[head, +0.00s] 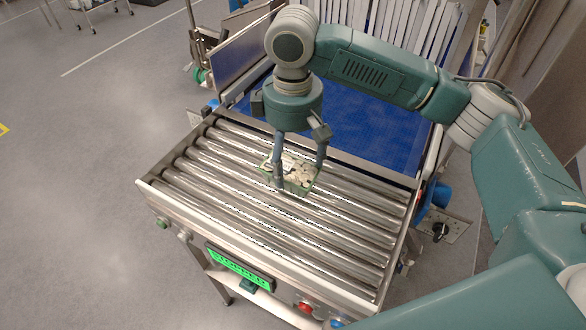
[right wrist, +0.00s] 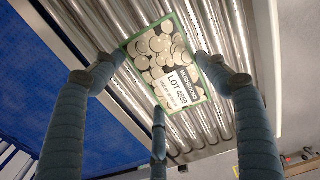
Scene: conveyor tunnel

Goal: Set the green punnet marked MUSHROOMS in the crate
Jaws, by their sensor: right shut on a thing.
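The green punnet (head: 297,178) is on or just above the metal rollers, in the middle of the roller table in the head view. In the right wrist view the punnet (right wrist: 165,65) shows mushrooms on top and a label reading MUSHROOMS, LOT 4859. My right gripper (head: 298,172) reaches down from above, its fingers around the punnet and shut on it. In the right wrist view its fingers (right wrist: 155,85) stand on several sides of the punnet. I cannot tell whether the punnet touches the rollers. No crate shows in either view. My left gripper is not in view.
The roller table (head: 210,195) has a metal frame, and its rollers around the punnet are bare. A blue belt (head: 385,130) lies behind it, leading to strip curtains (head: 415,25). A green display (head: 240,270) and a red button (head: 305,307) are on the front edge. Open floor lies left.

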